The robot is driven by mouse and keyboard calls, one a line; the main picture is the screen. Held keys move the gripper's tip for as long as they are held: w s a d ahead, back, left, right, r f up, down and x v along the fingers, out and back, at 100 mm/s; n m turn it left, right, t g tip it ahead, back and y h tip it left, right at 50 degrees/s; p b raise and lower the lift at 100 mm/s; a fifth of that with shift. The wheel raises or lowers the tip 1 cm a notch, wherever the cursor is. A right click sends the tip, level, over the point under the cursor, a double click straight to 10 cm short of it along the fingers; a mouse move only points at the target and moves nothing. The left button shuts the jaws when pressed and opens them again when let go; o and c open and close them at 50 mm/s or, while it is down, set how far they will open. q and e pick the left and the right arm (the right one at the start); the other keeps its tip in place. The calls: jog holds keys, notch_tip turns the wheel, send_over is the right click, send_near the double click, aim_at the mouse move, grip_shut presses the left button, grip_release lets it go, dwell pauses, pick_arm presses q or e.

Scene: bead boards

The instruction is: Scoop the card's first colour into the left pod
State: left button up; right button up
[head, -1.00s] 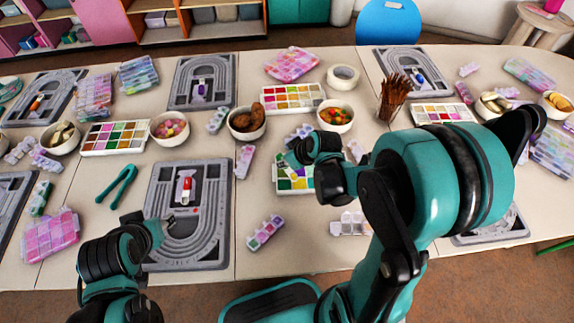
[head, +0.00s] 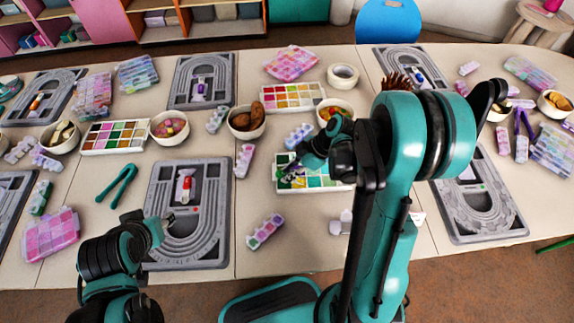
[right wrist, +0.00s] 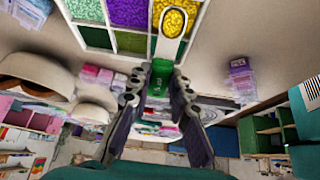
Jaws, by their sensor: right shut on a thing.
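The white bead tray (head: 283,187) stands in front of my right arm, with green, yellow and other colours in its compartments. My right gripper (head: 294,172) is over its left part. In the right wrist view my right gripper (right wrist: 160,76) is shut on the green handle of a scoop (right wrist: 161,68). The scoop's pale-rimmed bowl shows yellow inside, against the yellow compartment (right wrist: 184,5); I cannot tell whether it holds beads. I cannot tell which thing is the left pod or read any card. My left gripper (head: 163,226) is at the grey board's left edge.
The grey bead board (head: 215,225) lies beside my left gripper, with green tweezers (head: 118,186) to its left. Bowls (head: 247,121) and another paint-like tray (head: 318,94) stand behind the bead tray. Bare table shows between the board and the tray.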

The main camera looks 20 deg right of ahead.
aim_at(278, 174)
jog(key=shift+s+f+n, duration=0.1)
jog(key=shift+f+n, duration=0.2)
jog(key=shift+f, duration=0.25)
jog(key=shift+s+r, duration=0.1)
jog(key=r+p, duration=0.3)
jog(key=shift+a, duration=0.4)
jog(key=h+p, duration=0.1)
jog(key=a+g+h+p, duration=0.1)
jog(key=shift+w+a+p, duration=0.15)
jog(key=shift+w+p, duration=0.15)
jog(key=shift+w+a+r+g+h+p, duration=0.1)
jog(key=shift+a+g+h+p, duration=0.3)
jog(key=shift+h, duration=0.5)
pick_arm(q)
notch_tip(278, 174, up, 7)
jog(key=shift+f+p, duration=0.2)
jog(key=shift+p, duration=0.2)
pick_arm(e)
jog(key=shift+a+r+h, duration=0.1)
jog(key=shift+r+h, duration=0.35)
jog(key=shift+h, duration=0.45)
jog(key=shift+a, duration=0.1)
